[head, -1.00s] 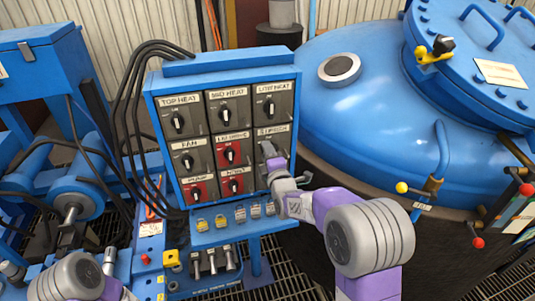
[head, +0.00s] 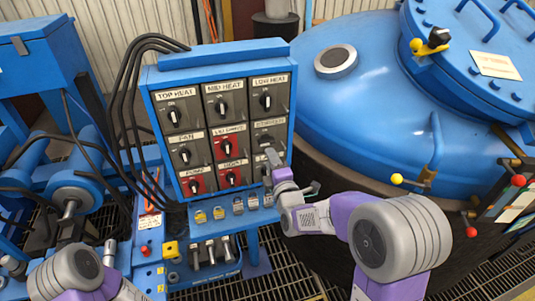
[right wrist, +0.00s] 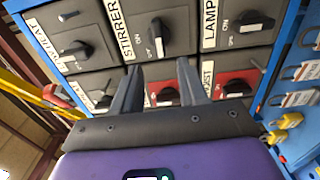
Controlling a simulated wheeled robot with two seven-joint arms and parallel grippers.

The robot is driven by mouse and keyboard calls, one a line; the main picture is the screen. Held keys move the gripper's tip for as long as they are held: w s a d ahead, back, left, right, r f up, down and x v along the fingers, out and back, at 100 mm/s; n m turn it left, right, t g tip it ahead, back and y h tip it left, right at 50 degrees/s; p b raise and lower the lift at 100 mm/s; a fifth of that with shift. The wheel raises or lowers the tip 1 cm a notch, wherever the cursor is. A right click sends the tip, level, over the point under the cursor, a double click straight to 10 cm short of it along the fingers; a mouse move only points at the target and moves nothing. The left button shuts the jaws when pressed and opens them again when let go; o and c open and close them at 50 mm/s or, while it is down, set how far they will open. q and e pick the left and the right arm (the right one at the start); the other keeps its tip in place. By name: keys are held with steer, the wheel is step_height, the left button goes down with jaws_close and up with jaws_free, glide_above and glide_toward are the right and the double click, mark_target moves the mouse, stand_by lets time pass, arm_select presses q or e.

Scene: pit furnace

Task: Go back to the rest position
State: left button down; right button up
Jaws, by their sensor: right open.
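My right gripper (head: 272,160) is raised in front of the lower right of the blue switch panel (head: 222,62), by the stirrer knob (head: 265,140). In the right wrist view its two fingers (right wrist: 158,75) are spread with nothing between them. The stirrer knob (right wrist: 158,36) and lamp knob (right wrist: 257,24) show past the fingertips there. In the head view the right gripper hides the switch at the panel's lower right corner. My left arm (head: 75,268) shows at the lower left, but its gripper cannot be made out.
A large blue furnace vessel (head: 350,105) with a lid (head: 480,62) stands at the right. Black cables (head: 120,110) hang left of the panel. Small padlocks (head: 219,212) line the ledge below it. Blue machinery (head: 40,60) fills the left side.

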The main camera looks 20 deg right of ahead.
steer(key=s+a+f+m+g+p, duration=0.1)
steer(key=s+f+m+g, duration=0.25)
steer(key=f, duration=0.55)
steer(key=s+f+m+g+p, duration=0.1)
steer(key=s+f+m+g, duration=0.25)
steer(key=f, duration=0.55)
steer(key=s+a+f+m+g, duration=0.1)
steer(key=s+f+m+g, duration=0.25)
steer(key=f, duration=0.55)
steer(key=s+a+f+m+g+y, duration=0.1)
steer(key=s+a+f+m+g, duration=0.1)
steer(key=s, duration=0.4)
steer(key=s+a+f+m+g+y+p, duration=0.1)
steer(key=s+f+m+g, duration=0.1)
steer(key=s+f+m, duration=0.2)
steer(key=s+a+f+m+g+y, duration=0.1)
steer(key=s+m, duration=0.4)
steer(key=s, duration=0.5)
step_height(320, 180, down, 3)
steer(key=shift+a+r+g+y+p, duration=0.15)
steer(key=shift+a+g+y+p, duration=0.2)
steer(key=shift+a+g, duration=0.6)
steer(key=shift+d, duration=0.25)
